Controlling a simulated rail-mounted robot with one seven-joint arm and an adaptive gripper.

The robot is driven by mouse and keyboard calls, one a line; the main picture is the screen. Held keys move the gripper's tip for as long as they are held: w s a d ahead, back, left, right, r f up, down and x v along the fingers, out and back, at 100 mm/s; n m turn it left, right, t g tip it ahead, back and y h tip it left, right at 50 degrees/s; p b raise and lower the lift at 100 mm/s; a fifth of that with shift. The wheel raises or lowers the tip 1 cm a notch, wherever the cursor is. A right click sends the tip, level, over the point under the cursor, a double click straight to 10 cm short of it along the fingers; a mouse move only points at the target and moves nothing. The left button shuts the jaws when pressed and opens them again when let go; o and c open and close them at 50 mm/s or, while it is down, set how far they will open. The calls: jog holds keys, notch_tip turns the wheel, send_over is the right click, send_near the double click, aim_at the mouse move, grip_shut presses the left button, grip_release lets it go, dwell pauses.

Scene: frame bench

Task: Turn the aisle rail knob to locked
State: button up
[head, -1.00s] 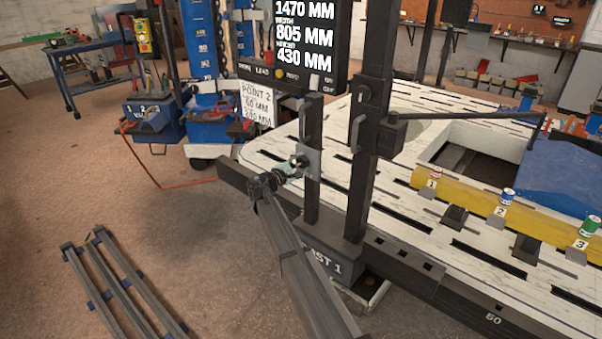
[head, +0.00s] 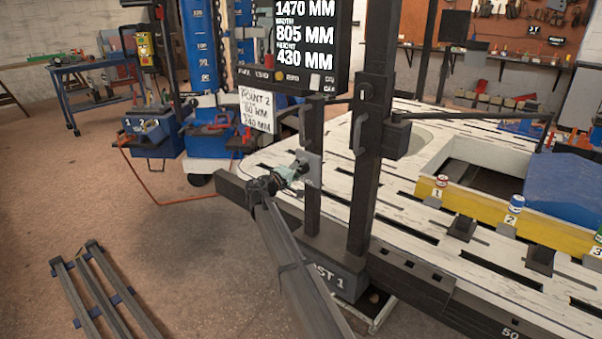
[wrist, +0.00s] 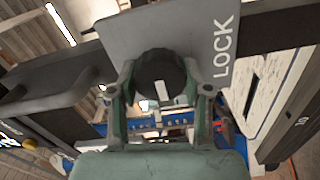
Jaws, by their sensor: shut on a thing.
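The aisle rail knob (wrist: 158,72) is a dark round knob with a white mark on its face, set on a grey plate (wrist: 150,30). The plate carries the word LOCK to the right of the knob in the wrist view. The white mark lies on the lower part of the knob there, not towards the word. My gripper (wrist: 163,102) has its green fingers on either side of the knob and is shut on it. In the head view my gripper (head: 290,174) meets the plate (head: 310,168) on the dark post; the knob is mostly hidden there.
A taller dark post (head: 369,130) with a handle stands just right of the plate. The slotted white bench (head: 420,215) lies behind. A display panel (head: 295,45) hangs above. Metal rails (head: 100,290) lie on the floor at lower left; open floor surrounds them.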

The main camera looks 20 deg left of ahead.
jog(key=shift+w, duration=0.1)
dwell(0.3)
jog(key=o, duration=1.2)
jog(key=shift+c, duration=0.2)
jog(key=v, duration=1.2)
